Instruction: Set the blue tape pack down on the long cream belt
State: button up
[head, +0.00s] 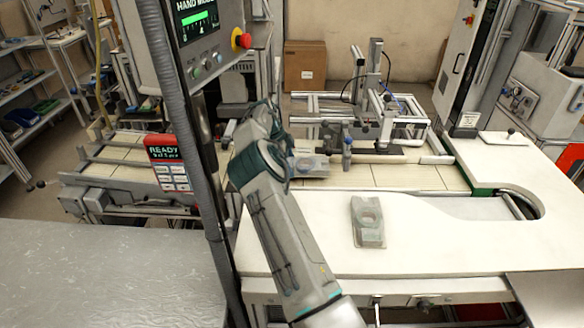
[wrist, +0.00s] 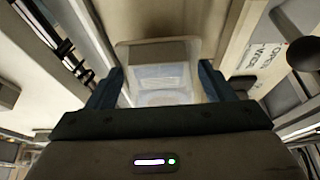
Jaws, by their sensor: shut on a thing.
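The blue tape pack (head: 311,167) looks pale and bluish grey in the head view, just right of my wrist and over the cream belt. My gripper (wrist: 160,78) is shut on it. In the wrist view the pack (wrist: 157,53) sits between the two dark blue fingers, with a clear, pale front face. The long cream belt (head: 400,177) runs left to right behind the white worktop. Whether the pack touches the belt or hangs just above it, I cannot tell. My arm hides part of the belt and most of the gripper in the head view.
A grey-green pack with a round hollow (head: 368,222) lies on the white worktop (head: 455,240). A metal frame fixture (head: 375,105) stands over the belt's far side. The belt to the right is clear.

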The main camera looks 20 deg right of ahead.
notch_tip(320, 180, down, 3)
jog(key=shift+f+p, duration=0.1)
jog(key=shift+p, duration=0.4)
jog(key=shift+a+f+b, duration=0.1)
jog(key=shift+f+b, duration=0.15)
jog(key=shift+b, duration=0.05)
jog(key=o, duration=0.8)
jog(key=shift+r, duration=0.1)
